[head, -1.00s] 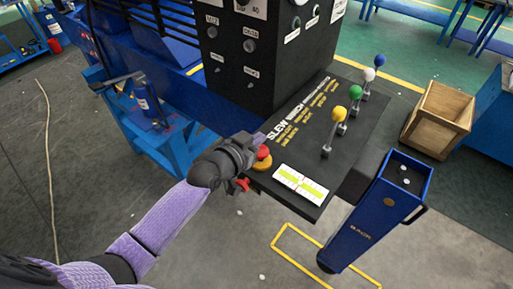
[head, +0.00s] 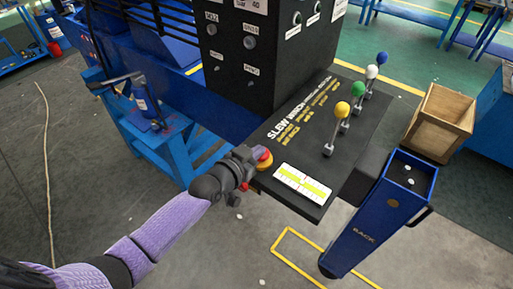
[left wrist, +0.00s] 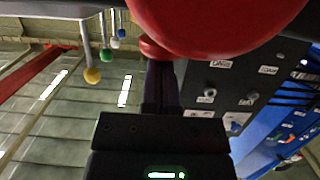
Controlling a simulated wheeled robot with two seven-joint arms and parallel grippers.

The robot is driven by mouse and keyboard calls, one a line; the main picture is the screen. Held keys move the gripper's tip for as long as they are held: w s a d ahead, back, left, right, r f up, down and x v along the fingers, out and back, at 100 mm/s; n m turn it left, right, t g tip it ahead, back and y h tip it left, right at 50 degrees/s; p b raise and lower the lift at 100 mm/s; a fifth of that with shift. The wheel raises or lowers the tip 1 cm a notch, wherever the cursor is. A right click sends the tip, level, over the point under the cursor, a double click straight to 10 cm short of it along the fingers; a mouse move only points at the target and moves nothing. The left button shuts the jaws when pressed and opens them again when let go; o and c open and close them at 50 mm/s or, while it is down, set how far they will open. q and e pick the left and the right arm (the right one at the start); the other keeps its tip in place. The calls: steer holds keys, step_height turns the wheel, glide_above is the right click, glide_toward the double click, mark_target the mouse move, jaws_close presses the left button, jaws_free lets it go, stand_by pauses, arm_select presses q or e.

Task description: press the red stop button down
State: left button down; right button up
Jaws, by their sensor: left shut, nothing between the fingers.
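The red stop button (head: 265,156) sits on a yellow base (head: 265,166) at the left front corner of the black control panel (head: 325,155). My left gripper (head: 249,153) is shut and empty, right at the button's left side in the head view. Whether it touches the button, and whether the button is down, I cannot tell. In the left wrist view the closed fingers (left wrist: 162,85) point up at a small red piece (left wrist: 152,48). A large blurred red shape (left wrist: 215,20) fills the top, very near the camera. My right gripper is not in view.
Several levers with yellow (head: 342,108), green (head: 358,89), white and blue knobs stand right of the button. A tall black box (head: 255,60) rises behind. A white and green gauge plate (head: 302,183) lies near the front edge. A blue bin (head: 380,212) and wooden crate (head: 440,122) stand right.

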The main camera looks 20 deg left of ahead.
arm_select(q)
step_height(320, 180, up, 4)
steer(key=p, duration=0.4)
steer(key=shift+w+r, duration=0.1)
steer(key=shift+w, duration=0.05)
steer(key=v, duration=1)
steer(key=shift+s, duration=0.2)
steer(key=s+a+f+n+g+y+b, duration=0.1)
steer(key=s+f+g+b, duration=0.15)
steer(key=f+b, duration=0.7)
steer(key=s+a+f+g+y+b, duration=0.15)
steer(key=s+f, duration=0.25)
steer(key=f, duration=1.3)
steer(key=s+a+f+n+g+y+b, duration=0.1)
steer(key=s+a+f+g+y+b, duration=0.15)
steer(key=f+b, duration=0.75)
steer(key=s+d+f+g+b, duration=0.1)
steer(key=s+f+g+b, duration=0.2)
steer(key=s+f, duration=0.9)
steer(key=s+d+f+g+b, duration=0.2)
steer(key=s+f+g+b, duration=0.2)
steer(key=s+f+b, duration=0.4)
steer(key=s+f, duration=0.4)
steer(key=f, duration=0.5)
steer(key=shift+s+d+f+m, duration=0.25)
steer(key=shift+d+f+m, duration=0.05)
